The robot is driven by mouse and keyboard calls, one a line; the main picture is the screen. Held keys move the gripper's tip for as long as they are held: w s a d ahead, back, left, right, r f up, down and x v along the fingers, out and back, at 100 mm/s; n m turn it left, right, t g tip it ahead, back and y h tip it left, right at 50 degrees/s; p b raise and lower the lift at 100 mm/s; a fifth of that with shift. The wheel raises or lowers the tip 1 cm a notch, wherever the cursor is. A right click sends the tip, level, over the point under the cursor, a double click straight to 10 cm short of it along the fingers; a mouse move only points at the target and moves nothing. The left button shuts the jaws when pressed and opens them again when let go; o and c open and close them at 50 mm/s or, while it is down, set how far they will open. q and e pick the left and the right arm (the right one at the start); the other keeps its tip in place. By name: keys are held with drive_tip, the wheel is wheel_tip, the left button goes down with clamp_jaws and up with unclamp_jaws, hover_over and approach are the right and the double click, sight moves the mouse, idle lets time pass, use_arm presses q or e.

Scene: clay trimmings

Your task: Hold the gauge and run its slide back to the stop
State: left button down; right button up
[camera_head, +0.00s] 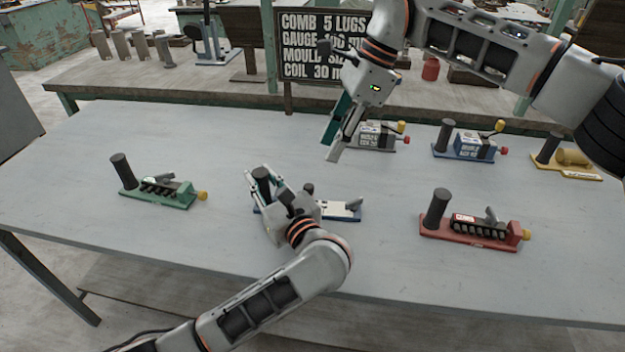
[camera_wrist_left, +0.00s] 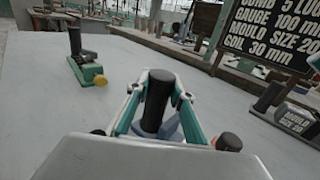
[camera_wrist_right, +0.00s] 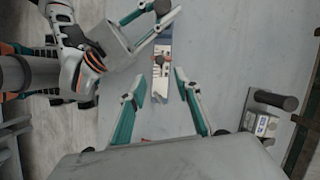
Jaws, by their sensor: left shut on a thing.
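The gauge (camera_head: 340,211) has a blue base, a white scaled bar and a dark upright post (camera_wrist_left: 157,98). It lies on the grey table, running right from my left gripper. A grey lever-like part (camera_head: 354,204), perhaps the slide, stands near its right end. My left gripper (camera_head: 262,181) is shut around the post, with one finger on each side. It hides part of the gauge. My right gripper (camera_head: 334,152) is open and empty, above the table and apart from the gauge. In the right wrist view the gauge (camera_wrist_right: 161,72) shows beyond its spread fingers.
A green fixture (camera_head: 158,192) stands left and a red one (camera_head: 470,232) right. Behind are a grey block fixture (camera_head: 372,138), a blue one (camera_head: 466,147) and a yellow one (camera_head: 568,163). A sign (camera_head: 310,45) reads "GAUGE 100 mm". The table front is clear.

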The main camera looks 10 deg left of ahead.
sight(310, 185)
drive_tip(key=x, duration=1)
drive_tip(key=shift+a+f, duration=0.2)
drive_tip(key=shift+f, duration=0.15)
clamp_jaws()
